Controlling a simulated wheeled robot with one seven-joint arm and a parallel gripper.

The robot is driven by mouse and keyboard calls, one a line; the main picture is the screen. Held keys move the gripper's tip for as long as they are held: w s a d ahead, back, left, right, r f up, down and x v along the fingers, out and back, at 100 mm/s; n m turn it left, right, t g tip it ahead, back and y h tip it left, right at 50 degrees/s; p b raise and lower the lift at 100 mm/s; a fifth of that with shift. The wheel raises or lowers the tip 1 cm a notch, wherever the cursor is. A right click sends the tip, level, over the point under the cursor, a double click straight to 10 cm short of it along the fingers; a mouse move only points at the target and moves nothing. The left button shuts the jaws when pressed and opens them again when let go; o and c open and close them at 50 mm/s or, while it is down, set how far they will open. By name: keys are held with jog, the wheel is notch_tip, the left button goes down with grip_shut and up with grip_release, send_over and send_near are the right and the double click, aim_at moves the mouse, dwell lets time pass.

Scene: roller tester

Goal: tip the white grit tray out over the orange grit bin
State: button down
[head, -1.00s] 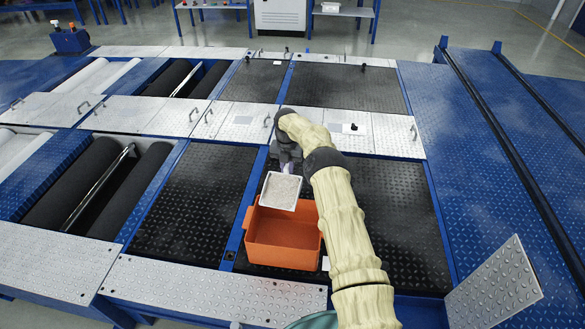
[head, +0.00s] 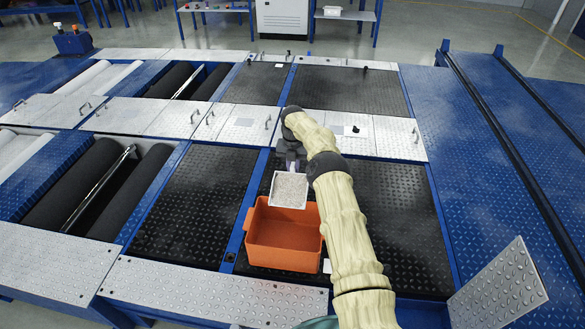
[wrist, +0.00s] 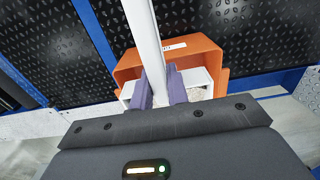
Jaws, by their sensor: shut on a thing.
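The white grit tray (head: 289,190) holds grey grit and is held above the far edge of the orange grit bin (head: 285,257). It looks slightly tilted toward the head camera. My gripper (head: 291,163) is shut on the tray's far side. In the wrist view, the fingers (wrist: 160,88) close on a white piece of the tray, and a corner of the tray (wrist: 197,84) with grit shows beside them. The bin (wrist: 207,55) lies beyond and below the tray there. The bin's visible floor is bare orange; its far part is hidden by the tray.
The bin stands on black tread plates (head: 195,200) with a blue frame. Roller pits (head: 125,190) open at the left. A raised checker plate (head: 497,290) stands at the lower right. The blue deck (head: 520,180) at the right has rails.

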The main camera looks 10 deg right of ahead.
aim_at(292, 174)
jog(key=shift+t+p, duration=0.4)
jog(key=shift+p, duration=0.15)
jog(key=shift+s+a+f, duration=0.1)
jog(key=shift+s, duration=0.1)
jog(key=shift+s+a+f+t+h+p, duration=0.15)
jog(key=shift+s+f+t+h+p, duration=0.2)
jog(key=shift+t, duration=0.25)
jog(key=shift+s+a+r+t+h, duration=0.3)
jog(key=shift+s+r+t, duration=0.2)
jog(key=shift+t, duration=0.2)
jog(key=shift+s+a+b, duration=0.1)
jog(key=shift+s+b, duration=0.1)
jog(key=shift+b, duration=0.65)
jog(key=shift+s+a+r+t+h+b, duration=0.1)
jog(key=shift+s+r+t+h+b, duration=0.25)
jog(key=shift+t+b, duration=0.4)
jog(key=shift+s+b, duration=0.1)
jog(key=shift+b, duration=0.55)
jog(key=shift+s+a+r+t+h+b, duration=0.35)
jog(key=shift+s+r+t+b, duration=0.35)
jog(key=shift+b, duration=2.8)
jog(key=shift+s+a+r+t+h+b, duration=0.15)
jog(key=shift+s+a+r+t+b, duration=0.2)
jog(key=shift+b, duration=1.65)
jog(key=shift+s+r+t+h+b, duration=0.15)
jog(key=shift+s+t+b, duration=0.3)
jog(key=shift+b, duration=1.6)
jog(key=shift+s+a+r+t+h+b, duration=0.2)
jog(key=shift+s+b, duration=0.35)
jog(key=shift+b, duration=1.45)
